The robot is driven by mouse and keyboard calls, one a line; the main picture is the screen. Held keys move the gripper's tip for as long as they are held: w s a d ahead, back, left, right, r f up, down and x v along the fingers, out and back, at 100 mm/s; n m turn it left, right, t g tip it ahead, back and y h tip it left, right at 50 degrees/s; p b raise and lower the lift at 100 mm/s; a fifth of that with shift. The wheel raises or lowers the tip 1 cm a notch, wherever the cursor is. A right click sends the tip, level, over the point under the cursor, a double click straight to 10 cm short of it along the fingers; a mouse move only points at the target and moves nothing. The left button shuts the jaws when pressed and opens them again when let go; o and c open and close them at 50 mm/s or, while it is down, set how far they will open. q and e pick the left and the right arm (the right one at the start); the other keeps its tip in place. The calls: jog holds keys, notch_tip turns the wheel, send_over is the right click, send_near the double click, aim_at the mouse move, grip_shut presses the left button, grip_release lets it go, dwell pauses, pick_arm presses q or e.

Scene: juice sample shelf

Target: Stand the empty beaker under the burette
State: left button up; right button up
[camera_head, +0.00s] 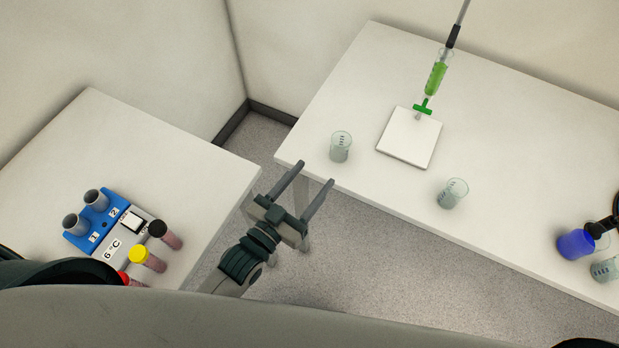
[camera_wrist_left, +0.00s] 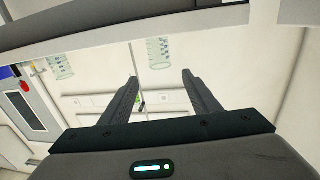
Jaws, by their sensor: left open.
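The burette (camera_head: 436,78) holds green liquid and has a green tap at its lower end, above a white square plate (camera_head: 408,139) on the right-hand table. A clear beaker (camera_head: 340,147) with dark markings stands left of the plate and looks empty. A second clear beaker (camera_head: 453,193) stands to the plate's right and also looks empty. My left gripper (camera_head: 317,173) is open and empty at the table's near left edge, short of the left beaker. In the left wrist view, a beaker (camera_wrist_left: 158,52) shows beyond the open fingers and another (camera_wrist_left: 60,66) to the left.
A blue container (camera_head: 576,243) and another marked beaker (camera_head: 605,270) stand at the right edge, beside a dark object. The left table (camera_head: 190,150) carries a blue rack (camera_head: 97,220) and several capped tubes. A floor gap separates the tables.

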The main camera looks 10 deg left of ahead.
dwell(0.7)
pick_arm(q)
jog(key=s+a+f+g+y, duration=0.2)
jog(key=s+a+f, duration=0.1)
jog(key=f, duration=0.9)
jog(key=s+a+f+n+g+y, duration=0.1)
jog(key=s+a+f+g, duration=0.2)
jog(key=f, duration=0.9)
jog(key=s+a+f+g+y, duration=0.2)
jog(key=s+a+f, duration=0.15)
jog(key=f, duration=0.75)
jog(key=s+a+f+g+y, duration=0.1)
jog(key=s+a+f+g, duration=0.1)
jog(key=s+f, duration=0.4)
jog(key=s+a+f+n+g+y, duration=0.1)
jog(key=s+a+f+g, duration=0.2)
jog(key=s+f, duration=0.4)
jog(key=s+a+f+g, duration=0.3)
jog(key=s+f, duration=0.3)
jog(key=s, duration=1)
jog(key=shift+s+a+f+n+y, duration=0.2)
jog(key=shift+a+f+n+y, duration=0.15)
jog(key=shift+a, duration=0.4)
jog(key=shift+o, duration=0.5)
jog(key=shift+w, duration=0.1)
